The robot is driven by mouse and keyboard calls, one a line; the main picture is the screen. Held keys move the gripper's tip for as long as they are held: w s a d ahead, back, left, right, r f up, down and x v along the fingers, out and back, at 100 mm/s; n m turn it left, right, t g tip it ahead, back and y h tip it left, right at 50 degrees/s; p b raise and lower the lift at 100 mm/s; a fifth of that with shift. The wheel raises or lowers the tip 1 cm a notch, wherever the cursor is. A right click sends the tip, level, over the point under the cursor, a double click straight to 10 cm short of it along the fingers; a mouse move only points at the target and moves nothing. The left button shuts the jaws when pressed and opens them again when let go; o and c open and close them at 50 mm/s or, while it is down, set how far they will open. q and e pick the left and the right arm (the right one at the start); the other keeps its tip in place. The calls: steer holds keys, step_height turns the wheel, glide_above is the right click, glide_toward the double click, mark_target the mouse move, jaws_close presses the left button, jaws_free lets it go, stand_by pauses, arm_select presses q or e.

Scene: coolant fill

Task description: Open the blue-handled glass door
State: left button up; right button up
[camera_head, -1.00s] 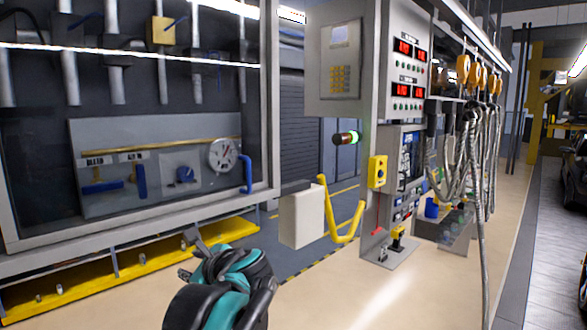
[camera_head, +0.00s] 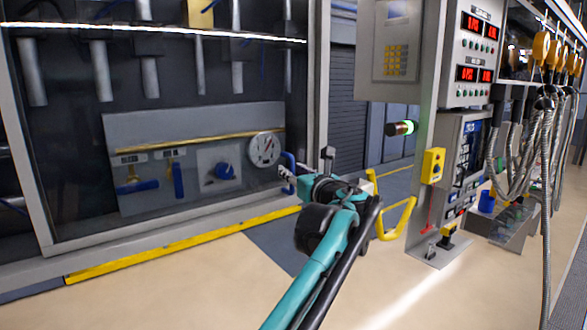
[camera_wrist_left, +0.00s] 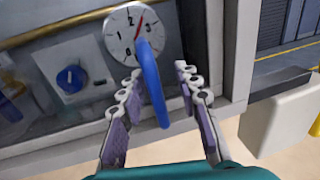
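The glass door (camera_head: 70,130) closes the front of the grey cabinet on the left of the head view; it looks shut. Its blue handle (camera_head: 291,170) is a bent upright bar near the door's right edge. My left gripper (camera_head: 284,177) is at the handle in the head view, partly hidden by its own wrist. In the left wrist view the blue handle (camera_wrist_left: 151,84) stands between the two spread fingers of my left gripper (camera_wrist_left: 159,72). There are gaps on both sides, so the gripper is open. My right gripper is not in view.
Behind the glass are a round gauge (camera_head: 264,149), a blue knob (camera_head: 224,171) and blue-handled valves. A yellow rail (camera_head: 396,220) and a grey control pillar (camera_head: 421,200) stand to the right. A pale box (camera_wrist_left: 272,122) is right of the fingers. Floor in front is clear.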

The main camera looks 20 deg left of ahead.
arm_select(q)
steer(key=shift+s+a+r, duration=0.1)
steer(key=shift+s+r, duration=0.15)
steer(key=shift+s, duration=0.3)
steer(key=shift+w+f, duration=0.1)
steer(key=shift+w, duration=0.1)
jaws_close()
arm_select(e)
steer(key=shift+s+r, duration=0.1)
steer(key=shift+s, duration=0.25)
